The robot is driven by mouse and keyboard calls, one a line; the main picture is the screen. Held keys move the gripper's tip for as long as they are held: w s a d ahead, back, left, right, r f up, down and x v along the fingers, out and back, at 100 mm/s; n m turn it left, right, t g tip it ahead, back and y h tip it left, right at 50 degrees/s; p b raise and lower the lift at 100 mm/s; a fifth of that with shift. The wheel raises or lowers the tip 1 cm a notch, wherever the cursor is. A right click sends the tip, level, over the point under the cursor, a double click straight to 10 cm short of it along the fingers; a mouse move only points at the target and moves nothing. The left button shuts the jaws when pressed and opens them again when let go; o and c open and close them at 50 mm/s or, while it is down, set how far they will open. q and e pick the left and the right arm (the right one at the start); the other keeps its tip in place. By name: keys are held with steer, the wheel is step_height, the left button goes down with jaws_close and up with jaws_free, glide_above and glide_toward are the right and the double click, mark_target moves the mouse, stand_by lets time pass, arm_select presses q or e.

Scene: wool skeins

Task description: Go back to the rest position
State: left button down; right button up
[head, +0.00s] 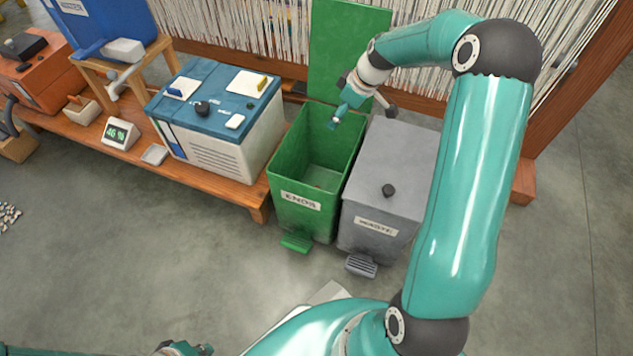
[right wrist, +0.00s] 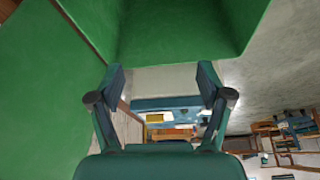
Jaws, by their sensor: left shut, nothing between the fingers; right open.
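My right arm reaches up the right side of the head view and bends over to the green bin. Its gripper (right wrist: 162,80) is open and empty in the right wrist view, fingers spread. In the head view it hangs above the far right rim of the green bin (head: 290,180), whose green lid (head: 347,50) stands raised behind. Green bin walls also fill the top of the right wrist view (right wrist: 170,30). My left gripper (head: 185,349) is at the bottom edge of the head view, shut and empty, partly cut off.
A closed grey waste bin (head: 385,180) stands right of the green bin, close under my right forearm. A wooden bench (head: 200,178) on the left carries a blue-topped machine (head: 215,115) and a small display (head: 119,134). Warp threads (head: 250,30) hang behind.

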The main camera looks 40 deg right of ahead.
steer(key=shift+s+d+r, duration=0.1)
steer(key=shift+s+r, duration=0.1)
steer(key=shift+r, duration=0.35)
